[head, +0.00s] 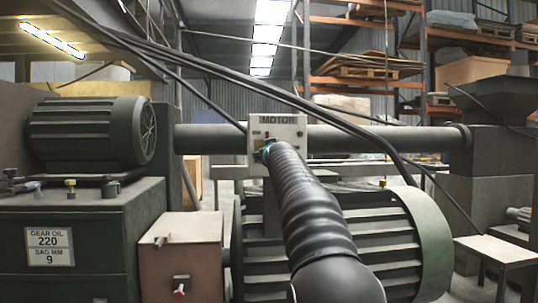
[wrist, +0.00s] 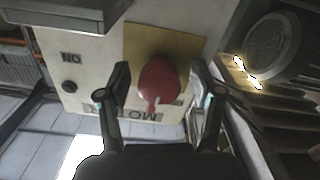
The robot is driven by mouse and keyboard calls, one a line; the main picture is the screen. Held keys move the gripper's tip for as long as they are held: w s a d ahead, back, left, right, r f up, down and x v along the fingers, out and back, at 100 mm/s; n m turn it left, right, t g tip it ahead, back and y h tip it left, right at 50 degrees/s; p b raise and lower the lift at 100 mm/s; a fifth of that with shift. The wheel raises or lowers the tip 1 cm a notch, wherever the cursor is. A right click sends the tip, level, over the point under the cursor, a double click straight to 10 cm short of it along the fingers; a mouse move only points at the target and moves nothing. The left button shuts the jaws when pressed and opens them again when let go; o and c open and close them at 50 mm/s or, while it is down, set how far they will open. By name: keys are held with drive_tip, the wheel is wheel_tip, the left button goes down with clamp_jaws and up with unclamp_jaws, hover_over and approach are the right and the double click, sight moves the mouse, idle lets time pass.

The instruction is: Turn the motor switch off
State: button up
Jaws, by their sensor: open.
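The motor switch box (head: 289,131) is a pale panel labelled MOTOR, fixed at the grey pipe in the middle of the head view. In the wrist view the panel appears upside down, with a red rounded switch knob (wrist: 157,78) on a yellow plate (wrist: 143,38). A narrow red part of the knob points toward the MOTOR label. My gripper (wrist: 159,72) is open, with one finger on each side of the knob. I cannot tell whether either finger touches it. In the head view my gripper (head: 262,151) is at the panel's lower edge, mostly hidden by my arm.
An ON label (wrist: 71,58) and a dark round button (wrist: 69,87) sit left of the knob. Black cables (head: 330,113) cross in front of the pipe (head: 375,139). A large green motor (head: 405,235) lies below, with another motor (head: 90,132) at left.

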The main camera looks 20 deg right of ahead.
drive_tip(key=v, duration=1.2)
idle(0.4)
drive_tip(key=s+a+f+m+g+y, duration=0.1)
drive_tip(key=s+a+f+g+y, duration=0.15)
drive_tip(key=f, duration=0.75)
drive_tip(key=s+a+f+m+g+y, duration=0.15)
drive_tip(key=s+f+g, duration=0.25)
drive_tip(key=f, duration=0.7)
drive_tip(key=s+a+f+n+g+p, duration=0.1)
drive_tip(key=s+a+f, duration=0.4)
drive_tip(key=s, duration=0.5)
drive_tip(key=s+a+f+n+g+p, duration=0.1)
drive_tip(key=s+a+f, duration=0.4)
drive_tip(key=s, duration=0.6)
drive_tip(key=s+a+f+n+g, duration=0.1)
drive_tip(key=s+a+f+g, duration=0.2)
drive_tip(key=s, duration=0.8)
wheel_tip(320, 180, down, 4)
drive_tip(key=shift+a+r+y+p, duration=0.2)
drive_tip(key=shift+a+y+p, duration=0.2)
drive_tip(key=shift+a, duration=0.6)
drive_tip(key=shift+a+r, duration=0.3)
drive_tip(key=shift+r, duration=0.1)
drive_tip(key=shift+c, duration=0.3)
